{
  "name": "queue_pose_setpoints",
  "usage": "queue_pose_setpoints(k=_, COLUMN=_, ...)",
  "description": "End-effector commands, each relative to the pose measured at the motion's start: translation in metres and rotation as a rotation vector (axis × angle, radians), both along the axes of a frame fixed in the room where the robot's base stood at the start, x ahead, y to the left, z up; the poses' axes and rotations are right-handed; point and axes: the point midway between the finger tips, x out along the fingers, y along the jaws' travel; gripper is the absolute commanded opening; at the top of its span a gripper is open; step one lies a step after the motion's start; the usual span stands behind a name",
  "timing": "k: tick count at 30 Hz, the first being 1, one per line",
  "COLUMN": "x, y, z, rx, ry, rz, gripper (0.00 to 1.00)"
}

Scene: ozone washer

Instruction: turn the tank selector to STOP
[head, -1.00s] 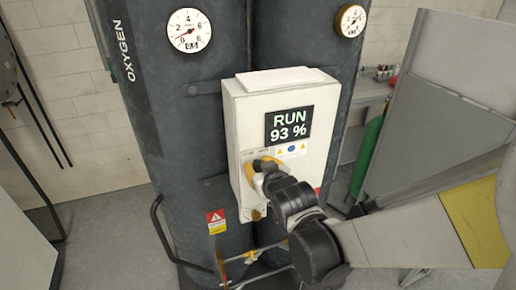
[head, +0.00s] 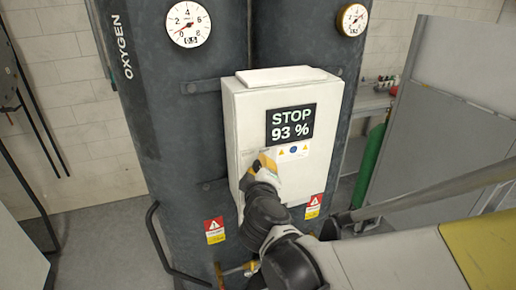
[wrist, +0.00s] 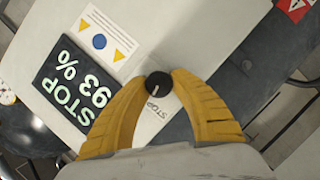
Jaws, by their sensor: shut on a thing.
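The tank selector (wrist: 158,85) is a small black knob with a white pointer line on the pale control box (head: 240,118). My gripper (wrist: 158,88) has two yellow fingers, and their tips close on either side of the knob in the wrist view. A STOP label (wrist: 154,110) shows beside the knob, and the pointer line points towards it. The display (head: 291,123) on the box reads STOP 93 %. In the head view my gripper (head: 266,160) is at the box front below the display, and it hides the knob there.
Dark oxygen tanks (head: 160,130) stand behind the box, with a gauge (head: 188,24) at upper left and another (head: 352,19) at upper right. A black rail (head: 155,235) stands at the lower left. A grey panel (head: 450,110) and a green cylinder (head: 369,165) are at right.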

Motion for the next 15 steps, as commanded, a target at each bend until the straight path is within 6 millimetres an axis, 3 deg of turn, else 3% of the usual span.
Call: queue_pose_setpoints(k=15, x=-0.0002, y=0.0005, z=-0.0022, rx=-0.265, ry=-0.097, rz=0.0, gripper=0.0)
